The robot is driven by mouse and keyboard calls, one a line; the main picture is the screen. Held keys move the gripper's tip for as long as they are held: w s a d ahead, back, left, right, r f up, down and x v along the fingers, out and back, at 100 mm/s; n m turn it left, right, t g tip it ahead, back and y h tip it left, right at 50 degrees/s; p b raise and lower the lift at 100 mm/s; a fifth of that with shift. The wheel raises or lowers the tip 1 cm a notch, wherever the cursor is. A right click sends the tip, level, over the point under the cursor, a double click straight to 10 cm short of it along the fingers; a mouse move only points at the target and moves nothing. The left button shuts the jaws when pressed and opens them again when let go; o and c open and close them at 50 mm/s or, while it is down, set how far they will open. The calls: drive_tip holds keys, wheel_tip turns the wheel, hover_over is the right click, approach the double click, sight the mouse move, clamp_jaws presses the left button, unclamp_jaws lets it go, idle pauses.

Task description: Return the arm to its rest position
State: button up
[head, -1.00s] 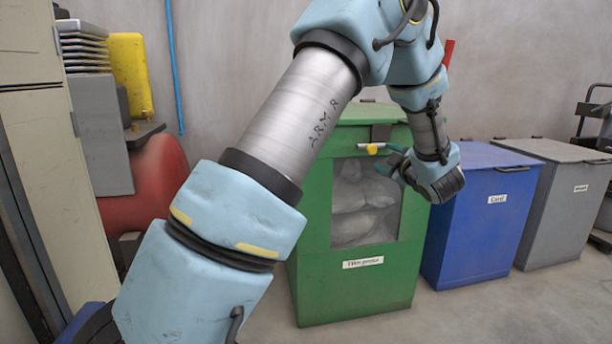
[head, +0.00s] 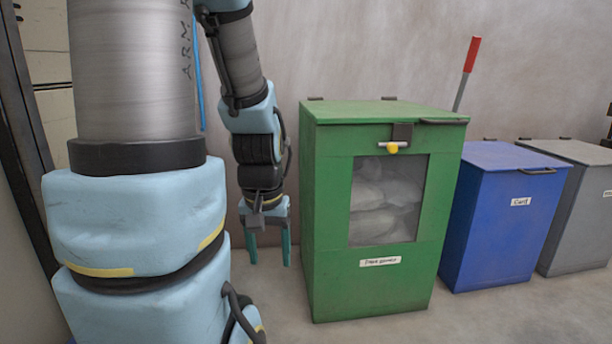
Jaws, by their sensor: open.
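My gripper (head: 269,250) hangs at the end of my arm, left of the green bin, with its fingers pointing down. Its two teal fingers are apart with nothing between them. My arm fills the left of the head view, its upper part running out of the top of the picture. The green bin (head: 328,255) stands to the right of my gripper with its lid closed and a yellow-knobbed latch (head: 392,147) at its front top. Whitish bags (head: 380,205) show through its window. A visible gap lies between my gripper and the bin in the picture.
A blue bin (head: 505,235) and a grey bin (head: 585,225), both with lids closed, stand to the right of the green bin. A red-handled pole (head: 470,55) leans behind them. A plain wall is at the back. Bare floor (head: 400,325) lies in front of the bins.

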wheel_tip(320, 180, up, 31)
drive_tip(key=p, duration=2.9)
drive_tip(key=shift+w+r, duration=0.15)
drive_tip(key=shift+w, duration=0.05)
